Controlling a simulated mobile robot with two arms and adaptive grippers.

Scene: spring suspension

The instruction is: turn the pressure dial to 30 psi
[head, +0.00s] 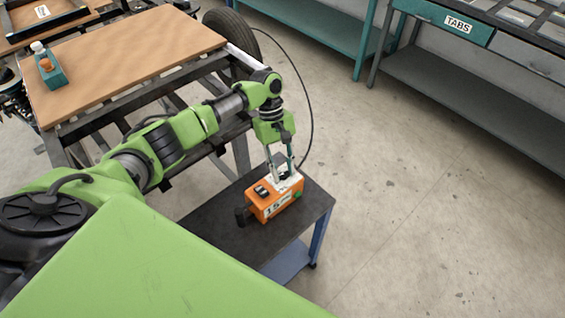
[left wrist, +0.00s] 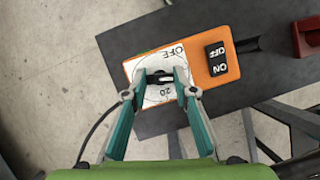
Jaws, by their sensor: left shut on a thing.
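An orange pressure box (head: 262,207) sits on a small dark table. Its front label appears to read 15. In the left wrist view, a white dial face (left wrist: 152,97) on the box's top has the marks OFF and 20. A small black dial knob (left wrist: 160,77) with a white mark is at its centre. My left gripper (head: 283,174) points down from above, its fingertips on both sides of the knob and shut on it. The fingers hide part of the dial face. My right gripper is not in view.
A black ON/OFF switch (left wrist: 216,58) is beside the dial. The dark table (head: 222,212) has bare room around the box. A wooden-topped frame (head: 130,60) with a wheel stands behind left. Teal shelves (head: 330,40) stand at the back. A black hose loops beside my arm.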

